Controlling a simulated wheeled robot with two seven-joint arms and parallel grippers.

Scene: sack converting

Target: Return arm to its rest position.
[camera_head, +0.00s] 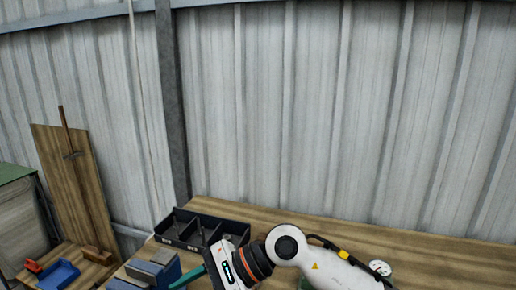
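My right arm comes in from the bottom right and reaches left over the wooden workbench (430,255). My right gripper (222,268) is at the lower middle, just in front of the black divided bin. Its lower part is cut off by the bottom edge, so whether it is open or shut does not show. A teal piece (187,277) sticks out to its left; I cannot tell whether it is held. My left arm and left gripper are out of view.
The black bin (190,245) holds small dark parts. Grey-blue blocks (153,270) lie left of the gripper. A round white gauge (380,267) lies right of the arm. A blue tray (58,274) stands at far left. The bench's back right is clear up to the metal wall.

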